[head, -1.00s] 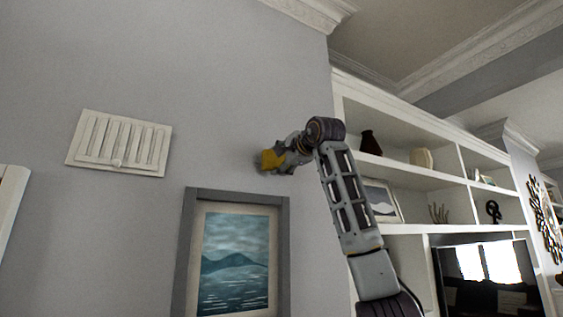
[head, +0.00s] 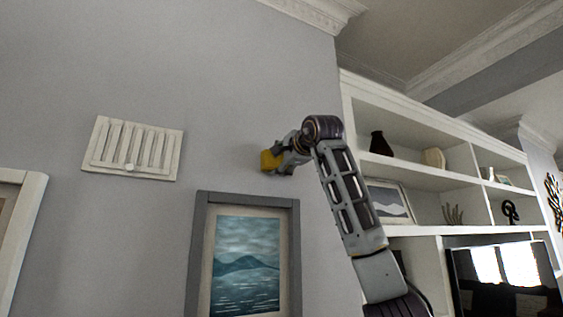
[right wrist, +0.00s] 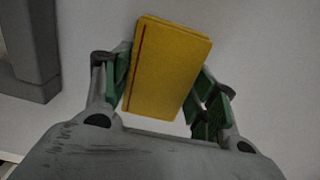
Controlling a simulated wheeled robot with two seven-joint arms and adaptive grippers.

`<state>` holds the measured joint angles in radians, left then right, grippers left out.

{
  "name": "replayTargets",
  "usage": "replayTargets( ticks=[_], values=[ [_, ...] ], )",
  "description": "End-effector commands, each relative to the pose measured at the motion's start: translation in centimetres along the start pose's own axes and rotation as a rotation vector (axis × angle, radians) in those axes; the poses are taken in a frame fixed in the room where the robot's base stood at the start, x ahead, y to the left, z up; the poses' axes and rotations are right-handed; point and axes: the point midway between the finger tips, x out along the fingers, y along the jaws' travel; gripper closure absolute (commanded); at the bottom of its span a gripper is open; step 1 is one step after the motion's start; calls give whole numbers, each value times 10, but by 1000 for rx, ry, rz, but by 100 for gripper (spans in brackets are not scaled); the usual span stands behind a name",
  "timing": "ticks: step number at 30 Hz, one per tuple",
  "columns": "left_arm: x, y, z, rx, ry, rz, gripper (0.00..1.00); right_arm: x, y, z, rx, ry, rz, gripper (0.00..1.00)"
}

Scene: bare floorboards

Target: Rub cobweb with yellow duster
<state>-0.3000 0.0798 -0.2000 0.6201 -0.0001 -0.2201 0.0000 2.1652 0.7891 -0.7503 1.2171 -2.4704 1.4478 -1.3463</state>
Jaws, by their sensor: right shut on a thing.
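The yellow duster (head: 268,161) is held in my right gripper (head: 276,158), in front of the grey wall above the picture frame in the head view. In the right wrist view the yellow duster (right wrist: 166,68) is a flat block with a dark red line, between the green-padded fingers of my right gripper (right wrist: 165,85). It is close to the wall; I cannot tell whether it touches. I see no cobweb in either view. My left gripper is not in view.
A framed seascape (head: 246,265) hangs below the duster. A white wall vent (head: 133,148) is to the left, with another frame (head: 22,225) at the left edge. White shelves (head: 430,155) and a television (head: 505,275) stand to the right. The upper wall is clear.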

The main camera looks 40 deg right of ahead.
Motion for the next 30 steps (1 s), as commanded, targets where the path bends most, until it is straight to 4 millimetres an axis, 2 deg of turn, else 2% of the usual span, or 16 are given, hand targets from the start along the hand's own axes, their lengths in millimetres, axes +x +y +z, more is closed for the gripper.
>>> replayTargets(
  ticks=[8, 30],
  values=[
    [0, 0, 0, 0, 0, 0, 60, 1, 0, 6, -2, -1, 2, 61],
    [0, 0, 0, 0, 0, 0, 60, -1, -1, 41, -2, 0, 1, 61]
  ],
)
